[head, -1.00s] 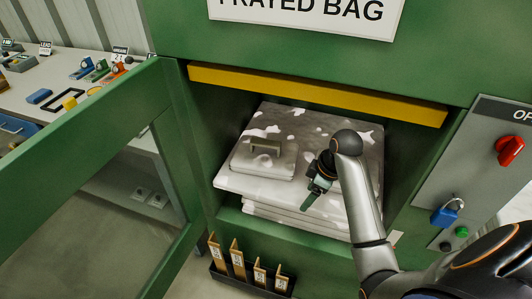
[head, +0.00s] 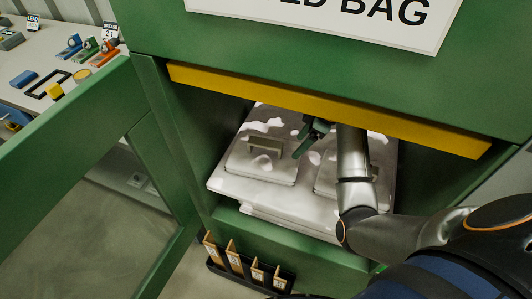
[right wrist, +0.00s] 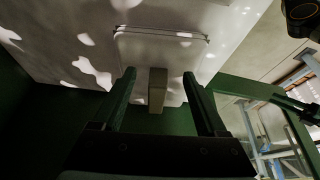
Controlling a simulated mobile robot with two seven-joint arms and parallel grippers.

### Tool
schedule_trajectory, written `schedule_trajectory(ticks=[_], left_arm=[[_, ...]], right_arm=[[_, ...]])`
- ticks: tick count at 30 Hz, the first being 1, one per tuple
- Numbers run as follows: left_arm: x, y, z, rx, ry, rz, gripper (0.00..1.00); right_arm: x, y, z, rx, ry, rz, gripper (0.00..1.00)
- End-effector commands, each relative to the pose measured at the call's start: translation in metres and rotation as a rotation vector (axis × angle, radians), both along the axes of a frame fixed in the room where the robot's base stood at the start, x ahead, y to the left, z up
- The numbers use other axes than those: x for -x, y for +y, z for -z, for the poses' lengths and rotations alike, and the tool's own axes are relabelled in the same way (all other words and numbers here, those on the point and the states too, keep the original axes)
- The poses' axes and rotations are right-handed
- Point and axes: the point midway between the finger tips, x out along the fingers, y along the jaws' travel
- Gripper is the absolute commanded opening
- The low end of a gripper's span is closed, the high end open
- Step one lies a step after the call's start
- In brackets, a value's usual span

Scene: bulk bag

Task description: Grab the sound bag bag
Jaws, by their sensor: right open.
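Two pale, white-spotted bags lie side by side on a stack in the green cabinet; I cannot tell which is the sound one. The left bag (head: 246,169) has an upright, tan-grey handle (head: 266,146). The right bag (head: 325,183) is largely hidden behind my right arm. My right gripper (head: 312,137) is open and empty, inside the opening, above the stack and right of the left bag's handle. In the right wrist view, a tan handle block (right wrist: 157,92) shows between the open fingers (right wrist: 158,84), on a pale bag; contact cannot be told. My left gripper is not in view.
A yellow bar (head: 320,108) crosses the top of the opening, close above my right arm. The green door (head: 95,125) stands open at left. A black rack with several wooden pieces (head: 233,257) stands below. A bench with small tools (head: 60,75) is behind.

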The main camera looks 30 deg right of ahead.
Motion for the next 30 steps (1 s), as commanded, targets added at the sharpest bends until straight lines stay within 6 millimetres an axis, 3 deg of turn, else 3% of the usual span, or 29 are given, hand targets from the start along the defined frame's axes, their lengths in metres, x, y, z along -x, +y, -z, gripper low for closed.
schedule_trajectory(ticks=[3,11,20,24,30], left_arm=[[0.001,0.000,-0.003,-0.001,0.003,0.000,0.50],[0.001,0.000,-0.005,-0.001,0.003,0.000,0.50],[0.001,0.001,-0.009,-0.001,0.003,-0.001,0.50],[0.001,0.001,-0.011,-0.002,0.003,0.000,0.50],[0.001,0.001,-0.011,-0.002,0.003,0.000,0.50]], right_arm=[[-0.015,0.017,-0.001,-0.002,0.001,-0.001,0.75],[-0.029,0.032,-0.001,0.000,0.000,0.000,0.75],[-0.060,0.066,-0.001,-0.001,0.000,-0.001,0.75],[-0.061,0.067,0.010,0.001,0.002,0.001,0.75],[-0.062,0.067,0.011,0.002,0.000,0.002,0.75]])
